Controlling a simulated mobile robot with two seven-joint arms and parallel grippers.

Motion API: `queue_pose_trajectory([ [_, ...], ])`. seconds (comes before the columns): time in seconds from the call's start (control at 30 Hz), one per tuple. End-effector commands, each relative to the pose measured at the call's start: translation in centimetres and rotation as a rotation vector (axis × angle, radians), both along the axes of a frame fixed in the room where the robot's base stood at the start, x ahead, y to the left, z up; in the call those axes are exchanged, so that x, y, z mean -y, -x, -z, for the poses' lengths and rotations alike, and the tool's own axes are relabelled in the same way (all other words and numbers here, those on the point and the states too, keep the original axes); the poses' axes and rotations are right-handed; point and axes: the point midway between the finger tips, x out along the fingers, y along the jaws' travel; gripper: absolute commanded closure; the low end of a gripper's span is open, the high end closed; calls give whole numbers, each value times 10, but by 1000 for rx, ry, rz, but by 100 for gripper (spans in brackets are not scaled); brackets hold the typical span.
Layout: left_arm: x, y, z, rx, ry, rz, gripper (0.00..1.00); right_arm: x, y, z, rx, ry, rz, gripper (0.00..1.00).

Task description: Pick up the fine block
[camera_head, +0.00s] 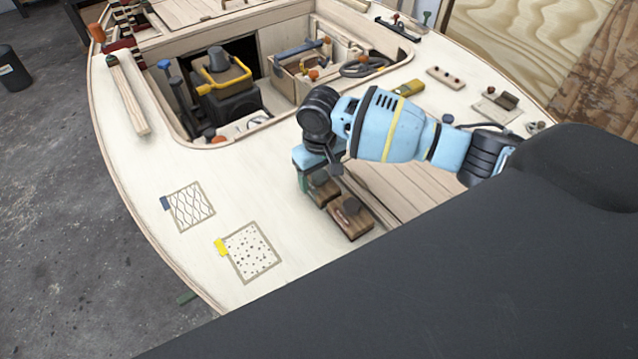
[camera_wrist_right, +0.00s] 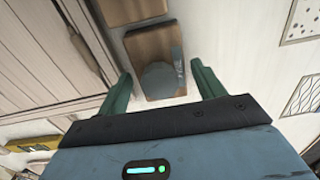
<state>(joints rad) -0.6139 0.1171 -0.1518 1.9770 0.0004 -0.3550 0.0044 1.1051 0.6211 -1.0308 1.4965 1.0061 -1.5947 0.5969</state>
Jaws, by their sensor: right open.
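Two wooden blocks with dark round knobs sit side by side on the pale deck. The nearer block (camera_head: 350,219) is clear of the gripper in the head view; in the right wrist view a block (camera_wrist_right: 130,10) is cut off at the top edge. The other block (camera_head: 324,193) is under my right gripper (camera_head: 316,178), partly hidden by it. In the right wrist view this block (camera_wrist_right: 150,45) has a grey strip with unreadable markings, and the open green fingers of my right gripper (camera_wrist_right: 161,72) flank its knob end. I cannot tell which block is the fine one. My left gripper is not in view.
A mesh-pattern patch (camera_head: 190,207) with a blue tab and a speckled patch (camera_head: 251,251) with a yellow tab lie on the deck at left. Slatted planks (camera_head: 400,185) lie right of the blocks.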

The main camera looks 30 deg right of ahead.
Motion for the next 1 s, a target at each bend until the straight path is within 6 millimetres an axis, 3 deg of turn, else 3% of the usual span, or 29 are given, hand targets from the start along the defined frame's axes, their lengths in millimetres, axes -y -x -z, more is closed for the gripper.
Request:
queue_pose_trajectory([
  [0.13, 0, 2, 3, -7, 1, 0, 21, 0, 0, 16, -2, 0, 0, 32],
  [0.4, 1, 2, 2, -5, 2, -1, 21, 0, 0, 17, 1, 0, 0, 32],
  [0.7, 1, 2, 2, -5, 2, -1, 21, 0, 0, 17, 1, -1, 0, 70],
  [1.0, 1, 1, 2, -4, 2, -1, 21, 0, 0, 15, 2, -1, 0, 71],
])
